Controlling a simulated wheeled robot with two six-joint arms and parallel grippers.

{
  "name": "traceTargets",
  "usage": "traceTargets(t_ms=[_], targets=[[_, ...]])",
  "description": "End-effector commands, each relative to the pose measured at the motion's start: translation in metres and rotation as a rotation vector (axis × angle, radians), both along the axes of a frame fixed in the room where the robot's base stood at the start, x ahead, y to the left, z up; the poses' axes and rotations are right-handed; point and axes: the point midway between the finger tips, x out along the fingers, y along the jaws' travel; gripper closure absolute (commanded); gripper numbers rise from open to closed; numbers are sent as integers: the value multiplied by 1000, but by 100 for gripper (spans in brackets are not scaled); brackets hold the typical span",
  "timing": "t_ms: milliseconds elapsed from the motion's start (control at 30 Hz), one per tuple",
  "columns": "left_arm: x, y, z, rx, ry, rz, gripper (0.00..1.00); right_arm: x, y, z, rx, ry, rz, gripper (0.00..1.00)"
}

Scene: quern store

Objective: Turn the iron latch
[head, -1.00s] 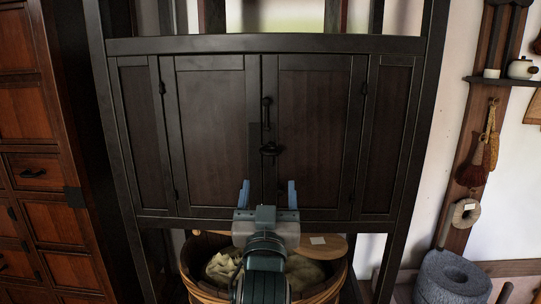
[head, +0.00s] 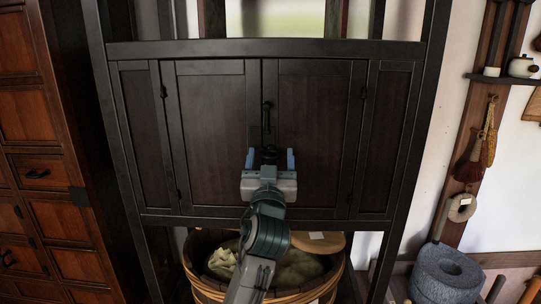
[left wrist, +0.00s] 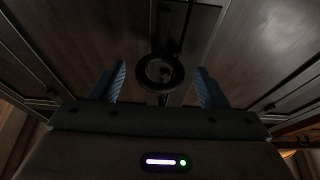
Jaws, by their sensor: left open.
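The dark wooden cabinet (head: 210,130) has two middle doors with black iron fittings where they meet. The iron latch (head: 270,152) sits low on the door seam, partly hidden by my gripper in the head view. In the left wrist view the latch shows as a dark round ring (left wrist: 160,72). My left gripper (head: 270,158) is open in front of the latch. In the left wrist view its blue fingers stand on either side of the ring, with a gap on both sides. I cannot tell whether the fingertips reach past it. My right gripper is not in view.
An upright black handle (head: 267,116) is above the latch. Below the cabinet stands a wooden tub (head: 205,286) with pale sacks. A drawer chest (head: 60,225) is close at left. A stone quern (head: 447,275) and a hanging brush (head: 468,172) are at right.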

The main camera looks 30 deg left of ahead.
Motion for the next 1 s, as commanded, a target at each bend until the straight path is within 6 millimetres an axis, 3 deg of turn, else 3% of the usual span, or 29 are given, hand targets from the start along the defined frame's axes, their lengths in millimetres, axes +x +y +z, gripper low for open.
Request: traceTargets(t_ms=[200, 433, 767, 1000], targets=[[0, 0, 0, 0, 0, 0, 33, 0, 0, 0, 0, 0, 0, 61], [0, 0, -1, 0, 0, 0, 76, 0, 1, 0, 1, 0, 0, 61], [0, 0, 0, 36, 24, 0, 76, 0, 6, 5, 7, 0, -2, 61], [0, 1, 3, 159, 99, 0, 76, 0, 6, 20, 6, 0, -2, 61]])
